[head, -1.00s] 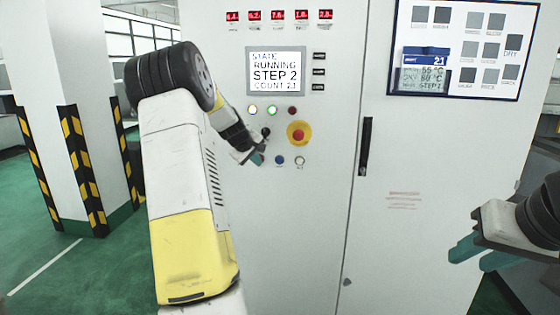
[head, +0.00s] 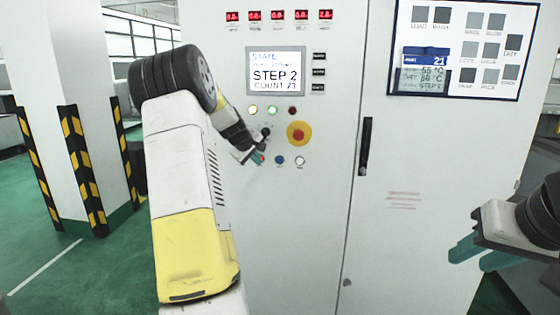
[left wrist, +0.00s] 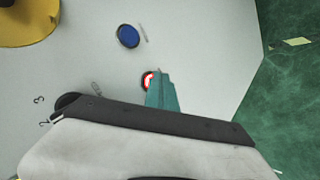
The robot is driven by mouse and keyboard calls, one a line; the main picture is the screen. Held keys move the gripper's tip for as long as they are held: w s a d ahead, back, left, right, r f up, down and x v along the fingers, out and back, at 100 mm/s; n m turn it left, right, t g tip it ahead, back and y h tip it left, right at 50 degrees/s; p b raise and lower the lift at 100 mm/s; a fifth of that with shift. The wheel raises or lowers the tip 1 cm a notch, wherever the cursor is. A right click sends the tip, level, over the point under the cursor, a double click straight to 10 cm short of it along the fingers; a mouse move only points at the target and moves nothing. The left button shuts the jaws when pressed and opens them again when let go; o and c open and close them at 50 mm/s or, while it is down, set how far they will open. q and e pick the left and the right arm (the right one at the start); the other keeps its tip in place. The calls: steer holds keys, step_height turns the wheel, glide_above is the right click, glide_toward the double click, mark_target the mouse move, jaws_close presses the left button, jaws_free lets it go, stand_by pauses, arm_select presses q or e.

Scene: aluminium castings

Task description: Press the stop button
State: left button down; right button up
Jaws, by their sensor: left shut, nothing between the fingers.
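The stop button, a small red button with a white mark (left wrist: 148,80), shows in the left wrist view, partly covered by my left gripper's teal fingers (left wrist: 162,92). In the head view my left gripper (head: 257,158) is at the lower-left of the button group, and a sliver of red shows at its tip. The fingers are shut and empty, with the tip right at the button; I cannot tell whether they touch. My right gripper (head: 478,257) hangs open and empty at the right, away from the panel.
A blue button (head: 280,160) and a white button (head: 300,161) sit right of the stop button. A red emergency knob on a yellow base (head: 299,133) is above them. A black selector (head: 266,133) is close above my left fingers. The screen (head: 276,72) reads STEP 2.

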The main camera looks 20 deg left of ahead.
stand_by(0.4)
arm_select(q)
steer(key=shift+s+d, duration=0.2)
steer(key=shift+s, duration=0.55)
steer(key=shift+s+d, duration=0.2)
steer(key=shift+s, duration=0.6)
steer(key=shift+s+d, duration=0.2)
steer(key=shift+s, duration=0.65)
steer(key=shift+s+d, duration=0.2)
steer(key=shift+s, duration=0.6)
